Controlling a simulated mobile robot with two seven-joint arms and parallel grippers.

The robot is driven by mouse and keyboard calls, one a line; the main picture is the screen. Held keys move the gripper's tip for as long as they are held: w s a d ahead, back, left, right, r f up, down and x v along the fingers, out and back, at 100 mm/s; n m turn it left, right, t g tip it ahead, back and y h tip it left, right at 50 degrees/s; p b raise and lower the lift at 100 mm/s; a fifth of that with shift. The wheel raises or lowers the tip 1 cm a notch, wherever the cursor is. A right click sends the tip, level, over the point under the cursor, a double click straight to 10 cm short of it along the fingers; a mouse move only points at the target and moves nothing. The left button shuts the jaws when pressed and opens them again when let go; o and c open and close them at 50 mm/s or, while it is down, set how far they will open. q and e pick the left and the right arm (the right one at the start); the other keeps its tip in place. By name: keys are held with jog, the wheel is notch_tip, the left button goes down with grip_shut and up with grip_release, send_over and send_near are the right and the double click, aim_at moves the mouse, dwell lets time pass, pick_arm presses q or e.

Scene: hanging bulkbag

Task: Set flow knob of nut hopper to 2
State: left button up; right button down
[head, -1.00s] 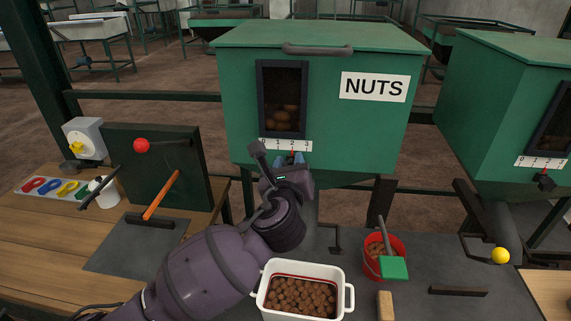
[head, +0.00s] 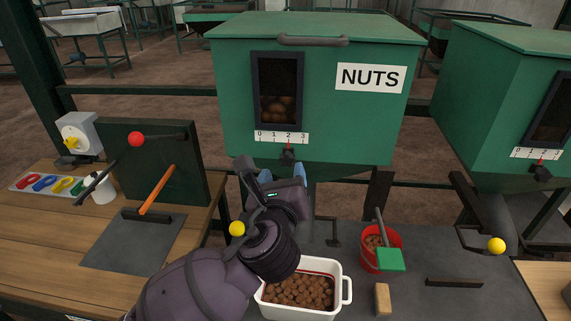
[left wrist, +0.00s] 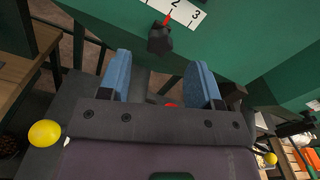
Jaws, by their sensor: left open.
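The nut hopper (head: 365,130) is a green bin with a NUTS label and a white 0-to-3 scale (head: 270,138). Its dark flow knob (head: 288,157) sits under the scale, with a red pointer at the 2 mark. The left wrist view also shows the knob (left wrist: 160,38), with the red pointer (left wrist: 167,19) at the 2. My left gripper (head: 285,174) is open and empty just below the knob, apart from it. Its blue fingers (left wrist: 160,75) stand wide apart in the left wrist view. My right gripper is not in view.
A white tub (head: 345,290) of brown nuts stands below my left arm. A yellow ball (head: 237,229) is beside my left wrist. A red bucket (head: 369,262) with a green scoop stands to the right. A second green hopper (head: 480,120) is at the right.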

pick_arm(q)
jog(key=shift+s+a, duration=0.25)
jog(key=shift+s, duration=0.85)
jog(key=shift+s+a, duration=0.2)
jog(key=shift+s, duration=0.85)
jog(key=a+f+n+g+y, duration=0.1)
jog(key=a+f+n, duration=0.1)
jog(key=n, duration=0.1)
jog(key=a+f+n+g+y, duration=0.1)
jog(key=a+f+n, duration=0.1)
jog(key=a+n, duration=0.1)
jog(key=s+a+f+n+g+y, duration=0.1)
jog(key=a+f+n, duration=0.1)
jog(key=a+n, duration=0.1)
jog(key=shift+f, duration=0.2)
jog(key=s+a+f+n+g+y, duration=0.1)
jog(key=s+a+f+n+g, duration=0.6)
jog(key=s+a+n, duration=0.5)
jog(key=s+a+f+n+g, duration=0.4)
jog(key=s+a+f+n, duration=0.5)
jog(key=s+a+n, duration=0.3)
jog(key=w+d+f+t, duration=0.1)
jog(key=w+f+t, duration=0.7)
jog(key=f, duration=0.2)
jog(key=shift+w+d+f+n, duration=0.25)
jog(key=shift+n, duration=0.05)
